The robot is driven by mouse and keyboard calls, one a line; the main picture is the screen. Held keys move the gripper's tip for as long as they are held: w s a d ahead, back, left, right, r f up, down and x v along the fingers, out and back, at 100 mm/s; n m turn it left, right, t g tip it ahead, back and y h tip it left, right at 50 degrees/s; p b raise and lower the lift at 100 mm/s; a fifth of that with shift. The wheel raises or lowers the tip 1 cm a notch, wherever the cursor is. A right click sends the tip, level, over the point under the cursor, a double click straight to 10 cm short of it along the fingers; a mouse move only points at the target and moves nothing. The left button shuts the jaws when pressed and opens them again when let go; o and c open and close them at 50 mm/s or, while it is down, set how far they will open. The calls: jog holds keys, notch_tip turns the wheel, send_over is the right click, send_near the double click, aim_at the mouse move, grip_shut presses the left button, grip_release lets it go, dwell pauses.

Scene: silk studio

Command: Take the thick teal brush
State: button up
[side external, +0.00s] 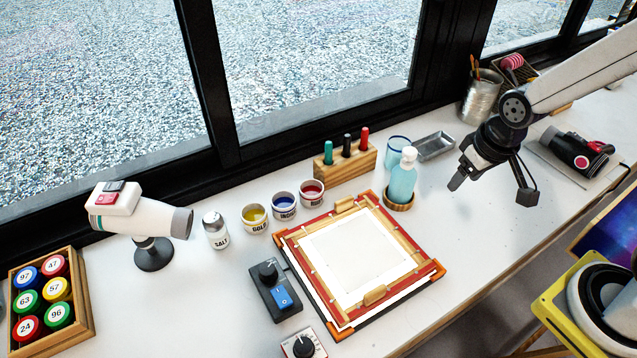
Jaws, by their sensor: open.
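The thick teal brush (328,152) stands upright in a wooden block (352,165), at its left end. A black brush (347,144) and a red brush (364,139) stand to its right in the same block. Only the upper handles show; their lower ends are hidden in the block. My gripper (493,193) is at the right, above the white table, with its two fingers spread and nothing between them. It is well apart from the teal brush, to its right.
A teal bottle (403,182) and a blue-rimmed cup (397,148) stand between my gripper and the block. A metal tray (436,146) lies behind them. Labelled paint pots (284,206) and a framed white cloth (355,255) are in front. The window frame (300,125) runs close behind.

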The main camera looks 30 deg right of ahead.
jog(key=w+a+r+m+g, duration=0.1)
jog(key=w+a+m, duration=0.15)
jog(key=w, duration=0.45)
jog(key=w+a+m, duration=0.2)
jog(key=w+m, duration=0.2)
jog(key=w, duration=0.4)
jog(key=m+g, duration=0.2)
jog(key=m, duration=0.6)
send_over(329, 142)
jog(key=shift+s+a+f, duration=0.1)
jog(key=shift+f, duration=4.85)
grip_shut()
